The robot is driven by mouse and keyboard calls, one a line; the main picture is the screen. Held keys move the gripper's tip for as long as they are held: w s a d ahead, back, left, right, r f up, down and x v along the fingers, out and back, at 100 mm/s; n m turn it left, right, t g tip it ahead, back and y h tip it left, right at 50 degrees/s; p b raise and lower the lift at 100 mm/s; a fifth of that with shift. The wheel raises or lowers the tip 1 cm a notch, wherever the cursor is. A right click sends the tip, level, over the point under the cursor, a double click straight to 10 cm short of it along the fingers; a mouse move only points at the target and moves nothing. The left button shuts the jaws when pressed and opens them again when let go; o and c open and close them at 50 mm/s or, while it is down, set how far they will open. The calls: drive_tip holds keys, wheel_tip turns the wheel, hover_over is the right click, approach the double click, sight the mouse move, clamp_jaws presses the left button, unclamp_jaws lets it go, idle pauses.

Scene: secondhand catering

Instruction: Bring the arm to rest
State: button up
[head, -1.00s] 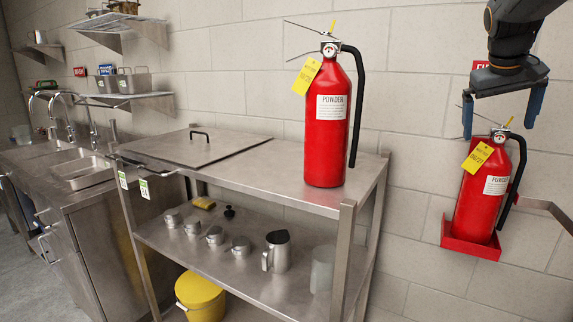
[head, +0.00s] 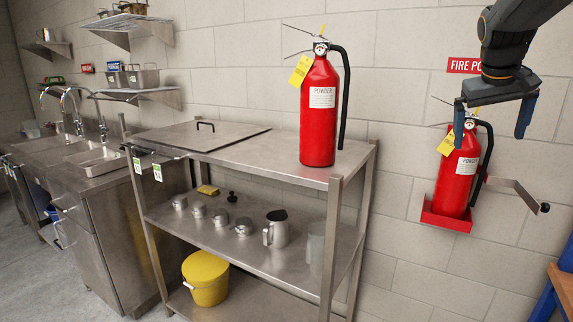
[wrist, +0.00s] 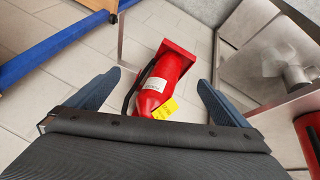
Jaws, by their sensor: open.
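My gripper (head: 490,120) is at the upper right of the head view, its two blue fingers spread wide and pointing down. In that view it overlaps the top of a red fire extinguisher (head: 459,180) with a yellow tag, which sits in a red wall bracket (head: 436,216). In the wrist view that extinguisher (wrist: 165,82) shows between the spread fingers (wrist: 160,92), with nothing visibly gripped. Whether a finger touches it cannot be told.
A second red extinguisher (head: 318,125) stands on the steel shelf unit (head: 250,160); its side shows at the wrist view's right edge (wrist: 312,135). A metal strap (head: 520,192) sticks out beside the bracket. A wood-topped blue frame (head: 562,285) stands lower right.

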drive_tip(key=s+a+f+n+g+y, duration=0.15)
drive_tip(key=s+a+f, duration=0.35)
drive_tip(key=a+f, duration=0.7)
drive_tip(key=s+a+f+n+y, duration=0.1)
drive_tip(key=s+a+f+y, duration=0.1)
drive_tip(key=s+a+f, duration=0.7)
drive_tip(key=s+a+f+g, duration=0.1)
drive_tip(key=s+a+f, duration=0.6)
drive_tip(key=a+f, duration=0.2)
drive_tip(key=shift+s+f, duration=0.15)
drive_tip(key=shift+f, duration=0.15)
